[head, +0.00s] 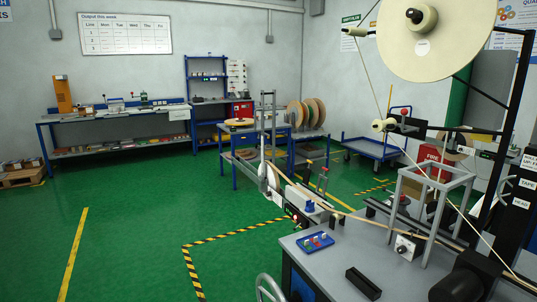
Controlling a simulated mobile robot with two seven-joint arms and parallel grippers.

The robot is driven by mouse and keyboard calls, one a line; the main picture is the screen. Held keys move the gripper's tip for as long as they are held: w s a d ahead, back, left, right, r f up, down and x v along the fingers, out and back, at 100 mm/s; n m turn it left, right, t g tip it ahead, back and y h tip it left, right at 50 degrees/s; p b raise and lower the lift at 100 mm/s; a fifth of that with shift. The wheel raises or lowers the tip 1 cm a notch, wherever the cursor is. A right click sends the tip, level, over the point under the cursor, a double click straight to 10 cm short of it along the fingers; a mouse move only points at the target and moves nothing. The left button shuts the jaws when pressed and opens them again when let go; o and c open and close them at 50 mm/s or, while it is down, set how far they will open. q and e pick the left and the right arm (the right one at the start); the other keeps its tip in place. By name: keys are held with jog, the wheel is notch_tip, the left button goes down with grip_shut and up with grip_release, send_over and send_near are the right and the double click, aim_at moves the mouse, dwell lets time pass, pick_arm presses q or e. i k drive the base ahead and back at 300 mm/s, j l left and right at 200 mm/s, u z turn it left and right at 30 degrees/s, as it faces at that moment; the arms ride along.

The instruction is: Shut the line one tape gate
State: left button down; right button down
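A large cream tape reel (425,35) hangs at the top right on a black frame (512,120). Tape runs from it past a small cream roller (384,125) and slants down to the lower right. A grey box-shaped open frame (427,207) stands over the grey machine bench (345,255) at the right. A tall grey upright frame (268,125) stands farther off along the line. No label tells me which part is the line one tape gate, and I cannot tell whether a gate is open or shut. Neither of my grippers is in view.
A blue tray (314,241) with coloured pieces and a black block (363,283) lie on the bench. A red fire box (434,160) and a blue cart (372,148) stand behind. Yellow-black floor tape (192,272) marks the machine area.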

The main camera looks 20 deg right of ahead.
aim_at(305, 180)
jog(key=i+u, duration=0.1)
jog(key=i, duration=1.35)
jog(key=i+z, duration=0.35)
jog(key=i+j+z, duration=0.1)
jog(key=i+z, duration=0.3)
jog(key=i, duration=0.2)
jog(key=i+j+z, duration=0.35)
jog(key=i+l, duration=0.1)
